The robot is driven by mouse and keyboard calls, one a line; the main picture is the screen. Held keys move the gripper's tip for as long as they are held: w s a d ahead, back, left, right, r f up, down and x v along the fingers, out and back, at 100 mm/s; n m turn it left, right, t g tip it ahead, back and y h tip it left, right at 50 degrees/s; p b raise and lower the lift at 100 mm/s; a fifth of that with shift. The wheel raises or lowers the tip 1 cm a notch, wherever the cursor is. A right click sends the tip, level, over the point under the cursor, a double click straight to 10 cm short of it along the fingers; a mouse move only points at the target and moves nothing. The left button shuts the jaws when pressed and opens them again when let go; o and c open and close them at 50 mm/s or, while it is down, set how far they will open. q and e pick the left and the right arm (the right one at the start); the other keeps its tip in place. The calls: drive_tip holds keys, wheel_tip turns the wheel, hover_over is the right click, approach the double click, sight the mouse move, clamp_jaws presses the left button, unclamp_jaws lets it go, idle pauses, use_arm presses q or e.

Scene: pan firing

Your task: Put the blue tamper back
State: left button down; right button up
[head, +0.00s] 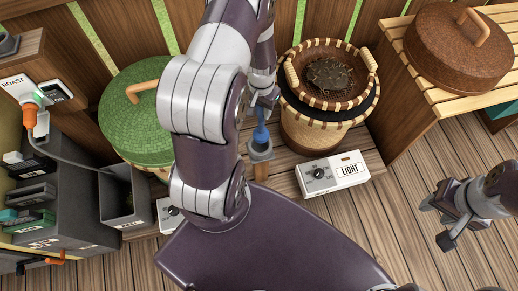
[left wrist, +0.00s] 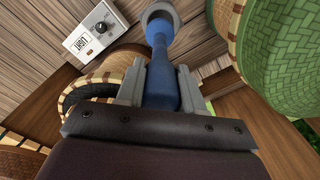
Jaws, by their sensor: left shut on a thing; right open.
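The blue tamper (head: 261,134) points downward near the middle of the head view. My left gripper (head: 264,100) is shut on its upper part, partly hidden by my left arm. In the left wrist view the blue tamper (left wrist: 161,50) sits between both fingers (left wrist: 157,88). My right gripper (head: 447,216) is open and empty at the right, away from everything.
A woven basket (head: 312,128) with dark contents stands right of the tamper. A white LIGHT control box (head: 333,175) is in front of it. A green lidded basket (head: 130,115) is at left. A brown lid (head: 462,48) lies on a slatted bench (head: 455,103). Dark bins (head: 122,200) stand at lower left.

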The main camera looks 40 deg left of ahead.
sight(260, 132)
use_arm(q)
drive_tip(key=shift+s+a, duration=0.2)
wheel_tip(260, 132, down, 9)
drive_tip(key=shift+d+r+b, duration=0.1)
drive_tip(key=shift+b, duration=0.65)
drive_tip(key=shift+w+f, duration=0.1)
drive_tip(key=shift+f, duration=0.3)
drive_tip(key=shift+f, duration=0.15)
drive_tip(key=c, duration=0.7)
unclamp_jaws()
